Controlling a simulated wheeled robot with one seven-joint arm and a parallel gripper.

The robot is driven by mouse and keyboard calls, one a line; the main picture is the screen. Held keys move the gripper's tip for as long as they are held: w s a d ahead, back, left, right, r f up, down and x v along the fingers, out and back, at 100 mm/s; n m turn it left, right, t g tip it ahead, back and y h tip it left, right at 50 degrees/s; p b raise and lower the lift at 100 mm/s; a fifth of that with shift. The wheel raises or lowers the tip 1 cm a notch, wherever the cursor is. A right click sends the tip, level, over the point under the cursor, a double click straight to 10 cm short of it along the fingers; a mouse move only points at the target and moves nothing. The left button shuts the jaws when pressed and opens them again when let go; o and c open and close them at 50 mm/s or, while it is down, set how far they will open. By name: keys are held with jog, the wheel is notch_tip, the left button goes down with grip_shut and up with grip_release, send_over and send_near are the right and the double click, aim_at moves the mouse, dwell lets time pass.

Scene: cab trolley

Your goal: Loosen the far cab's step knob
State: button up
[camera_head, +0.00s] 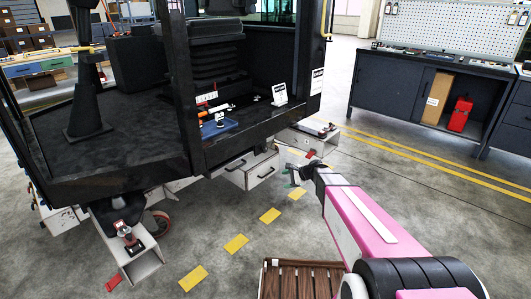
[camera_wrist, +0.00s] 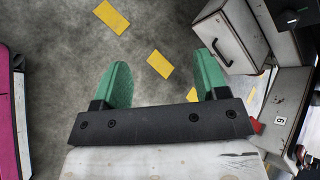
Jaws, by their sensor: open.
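A black cab (camera_head: 150,110) on a trolley fills the left and middle of the head view. A far step box (camera_head: 310,137) under its right end carries a small dark and red knob-like fitting (camera_head: 327,130). A similar fitting (camera_head: 128,238) sits on a near step box (camera_head: 140,264) at lower left. I cannot tell for sure which is the task's knob. My gripper (camera_head: 292,176) is in front of the far step, apart from it. In the wrist view its green fingers (camera_wrist: 166,78) are spread with only floor between them.
A pale drawer box (camera_head: 252,170) with a handle hangs under the cab, close left of my gripper. In the wrist view, pale boxes (camera_wrist: 229,42) crowd the right side. A wooden slatted thing (camera_head: 300,281) lies at bottom centre. Floor with yellow marks (camera_head: 236,243) is clear.

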jog(key=w+a+f+m+t+y, duration=0.1)
jog(key=w+a+m+t+y, duration=0.25)
jog(key=w+m, duration=0.8)
jog(key=m+t, duration=0.4)
jog(key=m, duration=0.1)
send_near(266, 151)
jog(key=shift+n+y, duration=0.25)
jog(key=x, duration=1)
jog(key=shift+w+a+f, duration=0.15)
jog(key=shift+a, duration=0.1)
jog(key=c, duration=0.9)
